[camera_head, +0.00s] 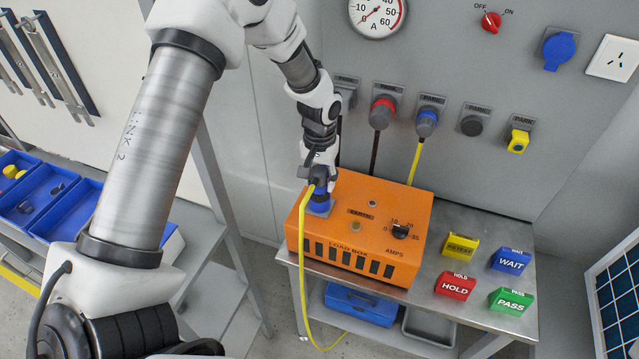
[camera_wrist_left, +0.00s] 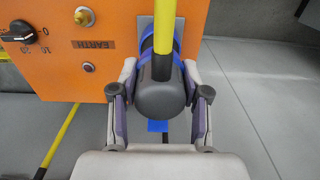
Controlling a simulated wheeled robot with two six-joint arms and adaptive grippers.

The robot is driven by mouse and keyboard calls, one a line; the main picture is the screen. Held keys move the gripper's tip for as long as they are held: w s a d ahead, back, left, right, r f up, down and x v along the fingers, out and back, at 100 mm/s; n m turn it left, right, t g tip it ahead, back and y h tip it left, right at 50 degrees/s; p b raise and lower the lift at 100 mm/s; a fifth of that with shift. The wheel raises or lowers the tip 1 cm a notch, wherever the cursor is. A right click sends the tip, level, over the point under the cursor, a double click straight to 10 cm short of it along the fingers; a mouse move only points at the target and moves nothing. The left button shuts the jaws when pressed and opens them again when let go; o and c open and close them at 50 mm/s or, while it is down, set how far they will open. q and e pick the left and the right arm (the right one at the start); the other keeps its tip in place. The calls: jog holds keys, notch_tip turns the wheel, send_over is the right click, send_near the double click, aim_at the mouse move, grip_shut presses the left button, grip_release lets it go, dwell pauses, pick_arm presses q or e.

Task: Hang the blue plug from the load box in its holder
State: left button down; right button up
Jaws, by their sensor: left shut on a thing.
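The orange load box (camera_head: 350,230) stands on a metal bench. My left gripper (camera_head: 321,180) is over its left end, shut on the blue plug (camera_head: 320,195). In the left wrist view the plug (camera_wrist_left: 160,92) has a dark grey body, a blue collar and a yellow cable (camera_wrist_left: 164,35), with a finger on each side. Its collar is at the grey inlet plate (camera_wrist_left: 146,24) on the box; how deep it sits is hidden. On the wall is a row of PARK holders; one (camera_head: 431,102) carries a blue-and-grey plug (camera_head: 427,123) with a yellow cable. My right gripper is not in view.
Yellow, blue, red and green sign blocks (camera_head: 511,301) stand right of the box. Other PARK holders carry a red plug (camera_head: 382,112) and a yellow one (camera_head: 518,141). The held plug's cable (camera_head: 302,255) hangs down the box's left front. Blue bins (camera_head: 75,207) stand left.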

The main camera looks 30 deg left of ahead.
pick_arm(q)
jog(key=shift+r+p, duration=1.05)
jog(key=shift+r, duration=0.35)
